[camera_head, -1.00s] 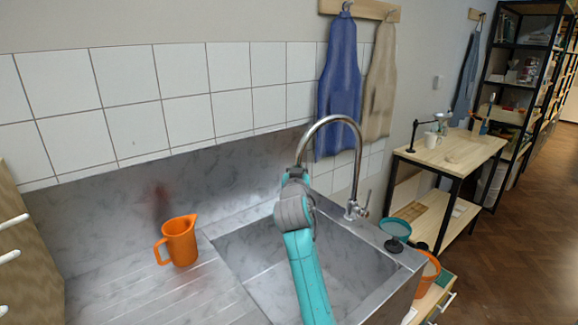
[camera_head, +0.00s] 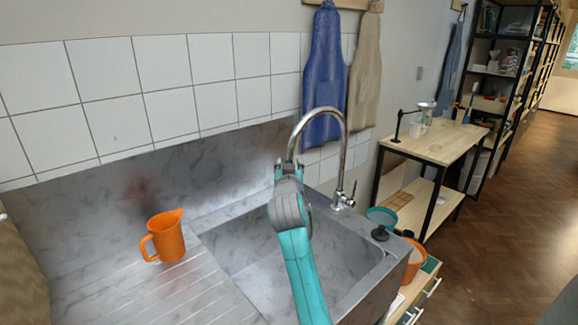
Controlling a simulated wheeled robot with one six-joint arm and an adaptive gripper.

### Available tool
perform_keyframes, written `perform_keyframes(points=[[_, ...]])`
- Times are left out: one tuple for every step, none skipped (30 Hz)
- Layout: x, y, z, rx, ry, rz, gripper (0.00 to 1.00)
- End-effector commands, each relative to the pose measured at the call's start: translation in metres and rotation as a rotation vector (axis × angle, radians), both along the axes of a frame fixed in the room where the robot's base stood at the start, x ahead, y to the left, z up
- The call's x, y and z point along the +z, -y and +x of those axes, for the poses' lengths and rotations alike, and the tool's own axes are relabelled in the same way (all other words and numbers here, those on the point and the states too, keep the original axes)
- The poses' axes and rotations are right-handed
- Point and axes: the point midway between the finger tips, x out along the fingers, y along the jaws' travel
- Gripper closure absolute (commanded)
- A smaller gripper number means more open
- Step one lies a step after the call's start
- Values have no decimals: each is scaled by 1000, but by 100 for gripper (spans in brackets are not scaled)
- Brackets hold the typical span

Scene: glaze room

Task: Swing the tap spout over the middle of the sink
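The chrome tap (camera_head: 342,160) stands at the back right of the sink, its tall spout arching to the left. The spout's down-turned end appears in front of the backsplash, near the basin's back edge in the picture. The grey stone-like sink basin (camera_head: 240,255) lies below, partly hidden by my arm. My gripper (camera_head: 284,166) is up at the spout's end, overlapping it. My wrist hides much of the fingers, so I cannot tell whether they are closed on the spout.
An orange jug (camera_head: 166,238) stands on the ribbed drainboard (camera_head: 185,292), left of the basin. A wooden table (camera_head: 440,142) stands beyond. Aprons hang behind the tap.

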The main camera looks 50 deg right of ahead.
Motion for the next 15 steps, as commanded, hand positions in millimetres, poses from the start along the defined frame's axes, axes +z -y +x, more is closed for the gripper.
perform_keyframes(points=[[1, 0, 0, 0, 1, -1, 52], [1, 0, 0, 0, 1, -1, 52], [1, 0, 0, 1, 1, 0, 52], [1, 0, 0, 1, 2, -1, 52], [1, 0, 0, 1, 2, -1, 52], [1, 0, 0, 1, 2, -1, 52], [1, -1, 0, 1, 2, -1, 52], [1, -1, 0, 1, 2, -1, 52], [1, -2, -1, 1, 2, -1, 52], [1, -4, -2, 1, 2, -1, 52], [1, -5, -4, 2, 2, -1, 52], [1, -9, -7, 2, 2, -1, 52], [1, -12, -9, 2, 2, -1, 52], [1, -15, -12, 2, 3, -2, 52], [1, -20, -17, 3, 3, -2, 52]])
